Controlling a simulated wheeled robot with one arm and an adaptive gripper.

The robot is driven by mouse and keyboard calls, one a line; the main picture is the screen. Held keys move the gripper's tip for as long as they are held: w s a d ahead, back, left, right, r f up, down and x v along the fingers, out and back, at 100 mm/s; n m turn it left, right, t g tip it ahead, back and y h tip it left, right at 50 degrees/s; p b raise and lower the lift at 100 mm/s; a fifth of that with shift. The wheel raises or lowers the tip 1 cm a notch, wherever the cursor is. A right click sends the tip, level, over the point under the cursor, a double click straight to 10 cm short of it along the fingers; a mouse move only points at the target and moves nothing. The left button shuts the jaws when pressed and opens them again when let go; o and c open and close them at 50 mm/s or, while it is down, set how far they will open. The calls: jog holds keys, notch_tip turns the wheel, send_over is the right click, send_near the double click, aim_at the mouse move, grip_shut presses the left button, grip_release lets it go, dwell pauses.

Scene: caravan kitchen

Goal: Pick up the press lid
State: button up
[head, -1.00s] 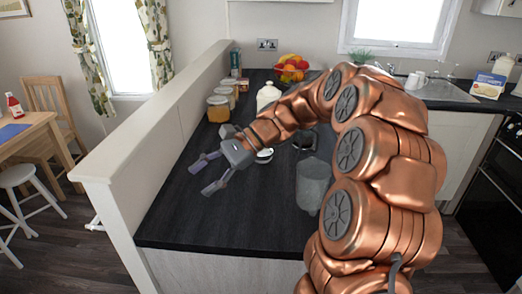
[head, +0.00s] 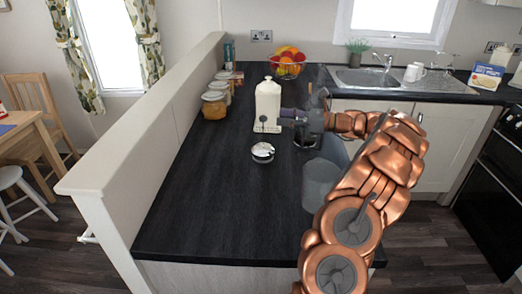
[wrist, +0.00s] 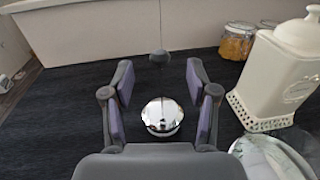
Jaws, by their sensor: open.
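The press lid (head: 262,152) is a shiny round metal cap lying on the dark counter, in front of the white canister (head: 267,105). In the wrist view the lid (wrist: 162,115) sits centred ahead between my fingers, with a thin rod rising to a dark knob (wrist: 159,57). My gripper (head: 279,122) points left above and just right of the lid, overlapping the canister's lower part in the head view. In the wrist view my gripper (wrist: 160,95) is open, its fingers apart with nothing held.
The white canister (wrist: 282,75) stands close on the right in the wrist view, beside a shiny pale round object (wrist: 270,160). A grey translucent container (head: 320,183) stands near my arm. Jars (head: 215,105) line the low wall (head: 150,125). The front left counter is clear.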

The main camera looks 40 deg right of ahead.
aim_at(263, 116)
jog(key=shift+f+p+x, duration=0.2)
jog(key=shift+p+x, duration=0.3)
jog(key=shift+x, duration=1.35)
jog(key=shift+f+p+x, duration=0.25)
jog(key=shift+p+x, duration=0.2)
jog(key=shift+x, duration=1.4)
jog(key=shift+c, duration=0.2)
grip_shut()
